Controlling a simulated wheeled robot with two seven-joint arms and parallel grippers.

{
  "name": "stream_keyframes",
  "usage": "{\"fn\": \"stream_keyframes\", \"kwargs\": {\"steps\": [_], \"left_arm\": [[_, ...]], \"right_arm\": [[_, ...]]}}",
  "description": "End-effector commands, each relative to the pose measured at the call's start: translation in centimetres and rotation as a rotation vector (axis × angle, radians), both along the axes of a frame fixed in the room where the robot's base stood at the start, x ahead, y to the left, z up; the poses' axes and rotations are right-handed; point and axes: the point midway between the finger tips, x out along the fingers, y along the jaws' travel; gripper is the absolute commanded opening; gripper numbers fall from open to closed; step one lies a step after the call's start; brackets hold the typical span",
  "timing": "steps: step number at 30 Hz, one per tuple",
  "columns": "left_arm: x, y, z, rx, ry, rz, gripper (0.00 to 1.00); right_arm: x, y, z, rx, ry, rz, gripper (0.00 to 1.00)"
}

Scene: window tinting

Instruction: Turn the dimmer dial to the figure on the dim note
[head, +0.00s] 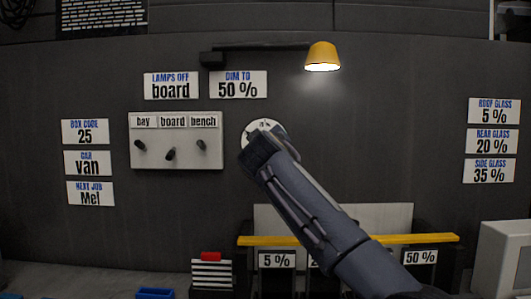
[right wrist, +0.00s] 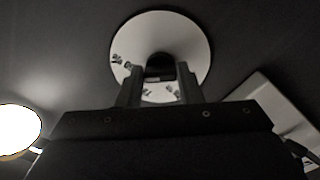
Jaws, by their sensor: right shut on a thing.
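The dim note (head: 238,85) on the wall reads "DIM TO 50 %". The dimmer dial is a round white disc (head: 252,128) below it, mostly hidden by my right gripper (head: 264,147) in the head view. In the right wrist view the white disc (right wrist: 190,35) carries small dark marks too small to read. My right gripper (right wrist: 159,82) is shut on the dark knob (right wrist: 160,66) at the dial's middle. The dial's setting cannot be read. My left gripper is not in view.
A yellow lamp (head: 322,57) glows above right of the dial. A switch board (head: 190,154) with three levers, labelled bay, board and bench, is left of it. A yellow bar (head: 420,238) and labelled slots stand below. Other notes (head: 490,141) hang at the right.

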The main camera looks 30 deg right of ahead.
Motion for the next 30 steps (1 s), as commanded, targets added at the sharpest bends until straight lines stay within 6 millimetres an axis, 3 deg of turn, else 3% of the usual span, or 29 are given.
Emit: {"fn": "stream_keyframes", "kwargs": {"steps": [12,27,28,30], "left_arm": [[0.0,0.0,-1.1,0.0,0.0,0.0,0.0],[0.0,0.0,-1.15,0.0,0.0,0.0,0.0],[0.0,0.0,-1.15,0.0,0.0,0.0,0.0],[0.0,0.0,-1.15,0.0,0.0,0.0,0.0]], "right_arm": [[0.08,0.04,-0.3,0.144,-0.082,-0.003,0.1],[0.11,0.06,-0.29,0.161,-0.092,-0.002,0.1],[0.1,0.07,-0.29,0.161,-0.092,-0.002,0.34],[0.1,0.07,-0.26,0.16,-0.092,-0.001,0.43]]}}
